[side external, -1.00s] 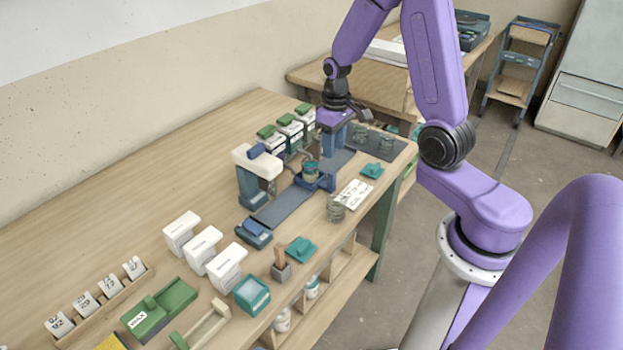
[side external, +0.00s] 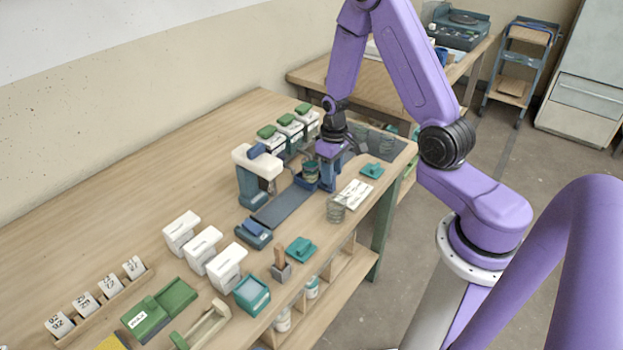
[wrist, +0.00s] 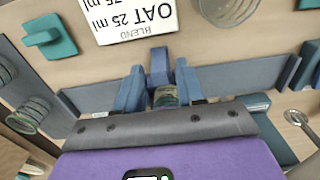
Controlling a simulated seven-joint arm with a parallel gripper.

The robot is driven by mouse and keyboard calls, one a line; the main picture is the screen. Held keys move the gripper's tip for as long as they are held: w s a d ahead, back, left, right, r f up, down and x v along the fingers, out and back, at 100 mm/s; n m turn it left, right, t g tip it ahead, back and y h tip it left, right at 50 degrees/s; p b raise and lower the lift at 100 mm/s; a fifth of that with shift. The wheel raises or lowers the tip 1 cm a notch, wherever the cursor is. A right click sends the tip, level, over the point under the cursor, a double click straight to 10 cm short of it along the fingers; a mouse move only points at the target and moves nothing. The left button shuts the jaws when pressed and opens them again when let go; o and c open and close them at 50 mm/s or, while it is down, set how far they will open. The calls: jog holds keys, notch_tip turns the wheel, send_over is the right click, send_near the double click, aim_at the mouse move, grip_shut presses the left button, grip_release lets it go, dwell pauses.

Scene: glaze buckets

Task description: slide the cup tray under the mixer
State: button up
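The cup tray (side external: 302,184) is a small dark blue holder carrying a greenish cup (side external: 311,170). It sits on a flat grey-blue track (side external: 284,208), to the right of the mixer (side external: 257,160), which has a white head on a blue column. The tray is not under the mixer head. My gripper (side external: 328,181) is low at the tray's right side. In the wrist view its two blue fingers (wrist: 159,92) stand either side of a blue upright piece (wrist: 159,66), with narrow gaps showing. The cup (wrist: 165,96) shows partly between them; my gripper's body hides most of the tray.
A white label card (side external: 354,193), a glass jar (side external: 336,209) and a teal lidded piece (side external: 371,171) lie near the front edge. Green-lidded canisters (side external: 289,128) stand behind. A blue block (side external: 254,233) sits by the track's left end. The track between tray and mixer looks clear.

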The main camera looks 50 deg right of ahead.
grip_shut()
jog(key=shift+a, duration=5.65)
jog(key=shift+a, duration=2.35)
jog(key=shift+o, duration=0.2)
grip_release()
